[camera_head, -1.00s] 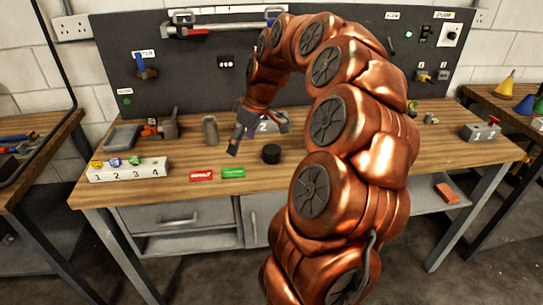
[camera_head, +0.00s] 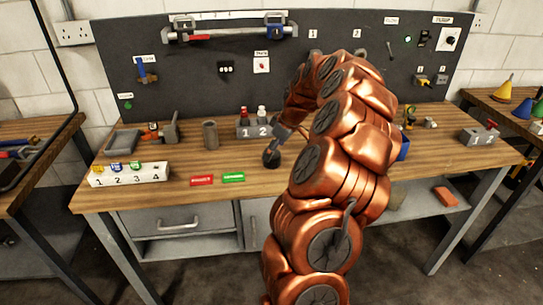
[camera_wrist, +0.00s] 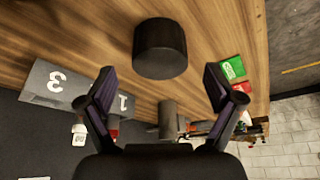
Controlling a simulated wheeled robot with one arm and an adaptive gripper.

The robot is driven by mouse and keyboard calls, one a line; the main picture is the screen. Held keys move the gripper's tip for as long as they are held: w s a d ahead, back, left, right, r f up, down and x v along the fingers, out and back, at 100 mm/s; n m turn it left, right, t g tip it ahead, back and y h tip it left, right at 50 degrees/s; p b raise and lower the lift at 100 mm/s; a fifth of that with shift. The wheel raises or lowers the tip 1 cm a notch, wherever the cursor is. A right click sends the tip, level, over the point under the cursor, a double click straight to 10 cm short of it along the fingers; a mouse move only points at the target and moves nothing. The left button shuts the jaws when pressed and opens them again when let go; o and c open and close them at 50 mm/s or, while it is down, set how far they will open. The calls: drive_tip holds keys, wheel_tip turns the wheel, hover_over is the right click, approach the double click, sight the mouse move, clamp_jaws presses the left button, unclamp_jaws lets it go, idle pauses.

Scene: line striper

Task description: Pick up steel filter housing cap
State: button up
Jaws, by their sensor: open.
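A short dark cylinder (camera_head: 271,158), which may be the cap, stands on the wooden bench near its front middle. It shows large in the wrist view (camera_wrist: 160,48), beyond the fingertips and centred between them. A taller grey metal cylinder (camera_head: 210,134) stands farther left, and I cannot tell for certain which of the two is the filter housing cap. My gripper (camera_wrist: 160,80) is open, with nothing between its fingers. In the head view my gripper (camera_head: 278,143) is right beside the dark cylinder, partly overlapping it; contact cannot be made out.
A grey numbered block (camera_head: 256,129) holding bottles stands behind. Red (camera_head: 202,180) and green (camera_head: 233,177) labels lie left of the dark cylinder, and a white numbered rack (camera_head: 128,174) is farther left. A dark pegboard (camera_head: 190,85) rises behind the bench.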

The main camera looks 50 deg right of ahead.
drive_tip(key=shift+p+x, duration=0.3)
drive_tip(key=shift+x, duration=1.05)
drive_tip(key=c, duration=1.1)
